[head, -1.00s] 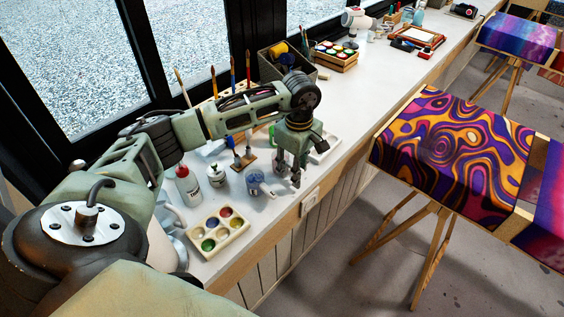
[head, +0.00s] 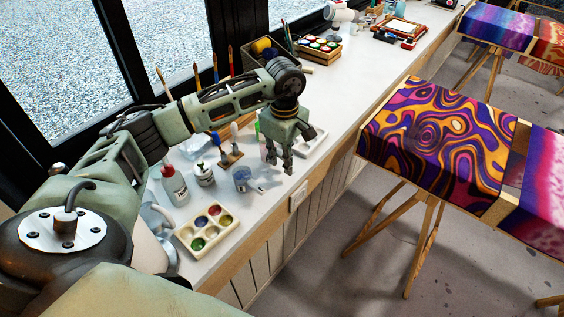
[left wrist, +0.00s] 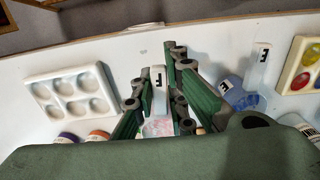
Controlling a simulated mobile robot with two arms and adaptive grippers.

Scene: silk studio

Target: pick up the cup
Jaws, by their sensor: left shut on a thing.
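In the left wrist view, my left gripper (left wrist: 160,112) is shut on a small cup (left wrist: 157,128) with a pinkish, mottled body. A pale strip marked F (left wrist: 158,80) shows above it between the fingers. In the head view, my left gripper (head: 280,166) points down over the counter near its front edge. The held cup is mostly hidden there. My right gripper is not in view.
A white tray (head: 311,143) is just behind the gripper. Brushes stand along the window.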

